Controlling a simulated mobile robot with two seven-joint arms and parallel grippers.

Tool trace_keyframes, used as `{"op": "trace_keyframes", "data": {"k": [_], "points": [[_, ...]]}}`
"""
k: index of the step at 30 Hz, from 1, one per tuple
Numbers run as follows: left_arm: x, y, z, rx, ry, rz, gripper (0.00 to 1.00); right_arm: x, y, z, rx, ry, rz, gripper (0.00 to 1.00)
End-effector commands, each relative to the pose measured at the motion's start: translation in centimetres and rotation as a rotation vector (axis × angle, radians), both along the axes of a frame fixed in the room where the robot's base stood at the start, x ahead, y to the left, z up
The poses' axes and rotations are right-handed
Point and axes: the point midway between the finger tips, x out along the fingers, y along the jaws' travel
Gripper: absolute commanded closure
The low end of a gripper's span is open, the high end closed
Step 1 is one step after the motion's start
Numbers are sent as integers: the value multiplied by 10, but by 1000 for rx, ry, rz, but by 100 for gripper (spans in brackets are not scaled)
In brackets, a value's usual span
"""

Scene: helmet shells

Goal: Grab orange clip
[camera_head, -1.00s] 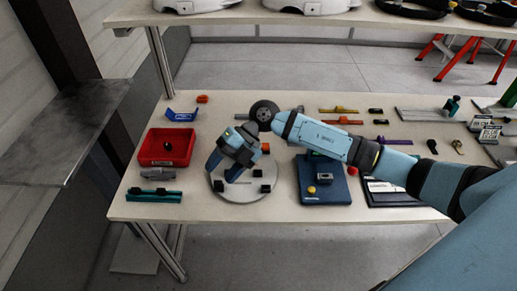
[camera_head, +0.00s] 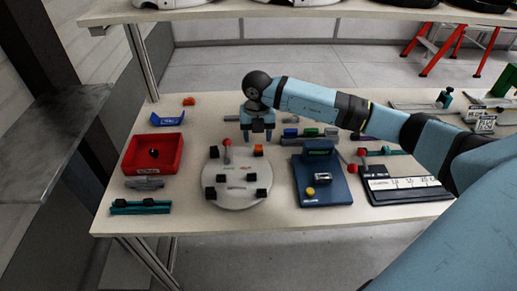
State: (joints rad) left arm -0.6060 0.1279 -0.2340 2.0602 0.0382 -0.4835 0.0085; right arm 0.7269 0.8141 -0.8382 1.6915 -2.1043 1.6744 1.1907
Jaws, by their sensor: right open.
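A small orange piece (camera_head: 258,149) stands at the back right edge of the round grey plate (camera_head: 237,196). Another small orange piece (camera_head: 189,101) lies at the back left of the table. I cannot tell which one is the clip. My right gripper (camera_head: 257,138) points down just behind the plate, with its fingertips close to the orange piece there. It is open, and I see nothing between its fingers. Whether it touches the orange piece is not clear. My left gripper is out of view.
My right arm covers part of the table's back right. A shelf (camera_head: 250,12) spans above the back.

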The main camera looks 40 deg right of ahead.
Motion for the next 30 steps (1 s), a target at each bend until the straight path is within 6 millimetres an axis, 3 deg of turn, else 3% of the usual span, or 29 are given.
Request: {"op": "trace_keyframes", "data": {"k": [5, 13, 21, 28, 30], "points": [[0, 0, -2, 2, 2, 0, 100, 2, -3, -10, 2, 1, -1, 45], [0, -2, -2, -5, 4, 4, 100, 8, -10, -48, 2, 2, 0, 45], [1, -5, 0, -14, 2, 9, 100, 9, -10, -54, 2, 0, 1, 45], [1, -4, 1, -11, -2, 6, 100, 9, -10, -53, 2, 0, 1, 97], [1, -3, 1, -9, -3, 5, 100, 9, -10, -53, 2, 0, 1, 98]]}}
